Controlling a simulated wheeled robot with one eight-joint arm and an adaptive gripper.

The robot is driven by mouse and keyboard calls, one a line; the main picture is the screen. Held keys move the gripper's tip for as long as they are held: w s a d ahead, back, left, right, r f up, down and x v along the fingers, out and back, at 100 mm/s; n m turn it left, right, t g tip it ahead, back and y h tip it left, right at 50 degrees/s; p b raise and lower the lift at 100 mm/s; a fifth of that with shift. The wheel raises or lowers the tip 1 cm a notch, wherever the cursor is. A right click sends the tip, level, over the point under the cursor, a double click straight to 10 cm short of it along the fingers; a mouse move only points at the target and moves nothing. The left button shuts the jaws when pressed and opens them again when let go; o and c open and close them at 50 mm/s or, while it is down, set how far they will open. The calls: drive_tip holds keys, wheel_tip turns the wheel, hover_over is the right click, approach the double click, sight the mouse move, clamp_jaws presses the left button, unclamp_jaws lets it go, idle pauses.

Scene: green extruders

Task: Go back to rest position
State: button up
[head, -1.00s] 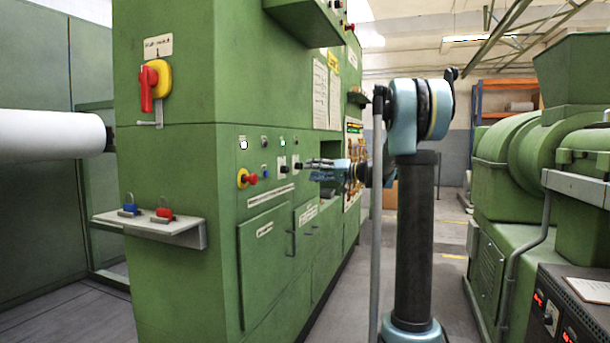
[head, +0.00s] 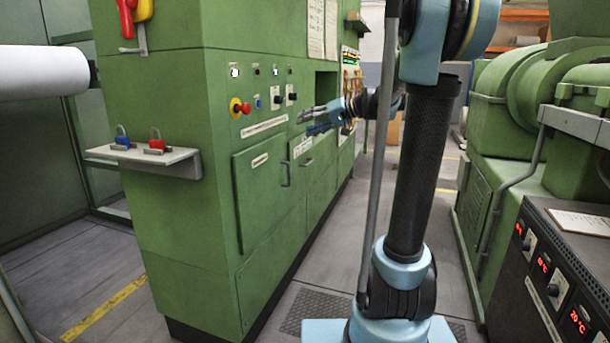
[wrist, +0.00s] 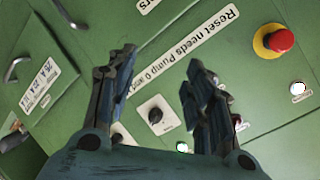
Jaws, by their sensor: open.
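My gripper (head: 312,122) is held out to the left in front of the green cabinet's control panel (head: 262,104). In the wrist view my gripper (wrist: 158,85) shows its two fingers spread apart with nothing between them. A black knob (wrist: 155,113) on the panel shows between the fingers, and a red mushroom button (wrist: 278,40) on a yellow base is at upper right. In the head view this red button (head: 240,108) is left of the gripper. Whether the fingers touch the panel cannot be told.
A shelf (head: 180,163) with a blue padlock (head: 123,138) and a red padlock (head: 156,142) sticks out at the cabinet's left. Green machinery (head: 520,130) and a dark control box (head: 545,265) stand at right. Floor is free along the cabinet's front.

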drive_tip(key=s+d+f+m+g+h, duration=0.1)
drive_tip(key=s+d+f+h, duration=0.3)
drive_tip(key=s+f, duration=0.5)
drive_tip(key=s+d+f+m+h, duration=0.1)
drive_tip(key=s+d+f+h, duration=0.3)
drive_tip(key=s, duration=1.1)
drive_tip(key=s+d+f+m+g+h, duration=0.1)
drive_tip(key=s+d+f+h, duration=0.3)
drive_tip(key=s+d+f, duration=0.5)
wheel_tip(320, 180, down, 8)
drive_tip(key=s, duration=0.2)
drive_tip(key=shift+s+d+r+g+h, duration=0.25)
drive_tip(key=shift+s+d+g+h, duration=0.05)
drive_tip(key=shift+s, duration=0.1)
drive_tip(key=shift+w+f, duration=0.2)
drive_tip(key=shift+w, duration=0.2)
